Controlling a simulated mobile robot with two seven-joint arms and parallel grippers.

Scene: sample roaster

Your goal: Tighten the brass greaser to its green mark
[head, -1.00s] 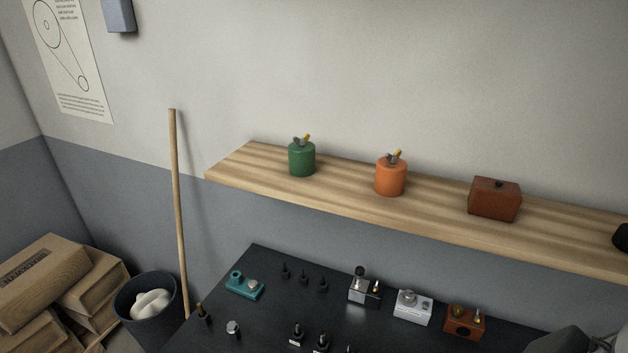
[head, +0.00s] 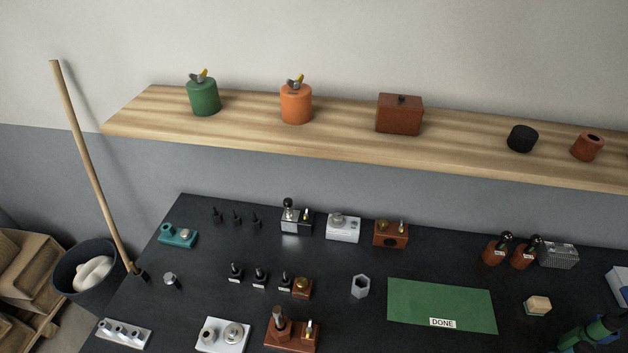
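I cannot tell for sure which part is the brass greaser. A small brown block with a round brass-coloured cap (head: 302,286) stands mid-table. A brown block with a brass-coloured knob and a small pale-tipped peg (head: 391,236) stands farther back. A larger red-brown block (head: 292,338) with a copper-coloured fitting is at the front. No green mark can be made out on any of them at this size.
The dark table (head: 335,268) holds a green DONE mat (head: 440,302), a teal block (head: 178,238), a white block (head: 343,229), a hex nut (head: 360,286) and several small black-handled pieces. A wooden shelf (head: 240,124) runs behind. A bin (head: 75,292) stands left.

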